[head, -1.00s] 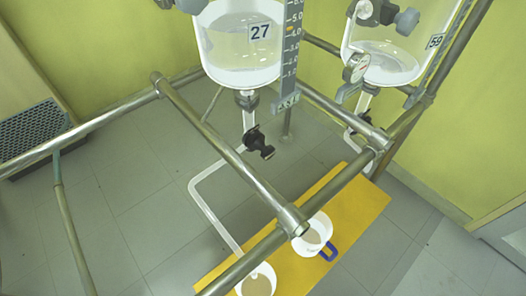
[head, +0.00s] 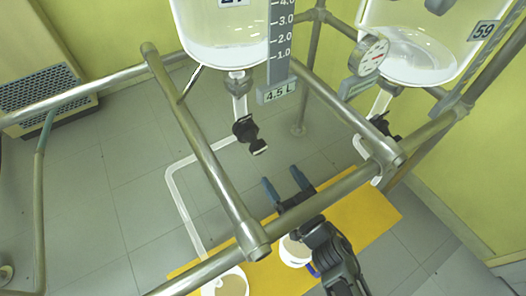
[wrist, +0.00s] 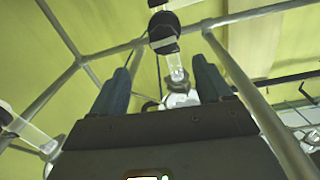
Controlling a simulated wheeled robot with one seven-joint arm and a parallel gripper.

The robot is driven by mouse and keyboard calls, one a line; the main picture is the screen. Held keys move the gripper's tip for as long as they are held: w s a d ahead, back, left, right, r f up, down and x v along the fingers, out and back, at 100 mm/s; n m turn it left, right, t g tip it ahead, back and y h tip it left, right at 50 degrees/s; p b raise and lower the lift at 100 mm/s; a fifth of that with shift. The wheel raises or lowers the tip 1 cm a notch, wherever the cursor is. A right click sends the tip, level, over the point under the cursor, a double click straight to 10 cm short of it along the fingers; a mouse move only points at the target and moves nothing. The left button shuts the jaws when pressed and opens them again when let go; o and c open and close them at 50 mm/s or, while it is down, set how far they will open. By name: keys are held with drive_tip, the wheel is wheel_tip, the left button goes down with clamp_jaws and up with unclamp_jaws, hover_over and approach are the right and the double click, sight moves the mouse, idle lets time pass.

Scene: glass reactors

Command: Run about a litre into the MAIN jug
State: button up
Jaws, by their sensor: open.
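A clear glass vessel (head: 225,30) with a little liquid hangs at top centre in the head view, beside a grey litre scale (head: 281,45) with a "4.5 L" tag. Below it is a black valve (head: 246,130), from which a white pipe leads down to a white jug (head: 235,275) holding tan contents. A second jug (head: 293,252), with a blue handle, is partly hidden by my arm. No MAIN label is readable. My gripper (head: 285,178) is open and empty, below and right of the valve. In the wrist view, a black fitting (wrist: 163,32) shows beyond the fingers.
Metal frame bars (head: 205,150) cross between my arm and the vessel. Vessel 59 (head: 415,50) with a dial gauge (head: 372,56) is at right. The jugs stand on a yellow platform (head: 365,210). Open floor lies at left.

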sight(261, 150)
drive_tip(key=shift+n+y, duration=0.3)
drive_tip(key=shift+y, duration=0.1)
drive_tip(key=b+x, duration=0.1)
drive_tip(key=x, duration=0.3)
drive_tip(key=b+x, duration=0.1)
drive_tip(key=x, duration=0.2)
drive_tip(key=b+x, duration=0.1)
drive_tip(key=x, duration=0.3)
drive_tip(key=shift+w+a+f, duration=0.2)
drive_tip(key=shift+a+f, duration=0.05)
drive_tip(key=c, duration=1)
drive_tip(key=shift+n, duration=0.3)
drive_tip(key=n, duration=0.5)
drive_tip(key=shift+d+n, duration=0.1)
drive_tip(key=shift+n, duration=0.2)
drive_tip(key=n+b, duration=0.1)
drive_tip(key=n, duration=0.4)
drive_tip(key=n+b, duration=0.1)
drive_tip(key=n, duration=0.4)
drive_tip(key=shift+n, duration=0.4)
drive_tip(key=shift+n+b, duration=0.8)
drive_tip(key=shift+n, duration=1.8)
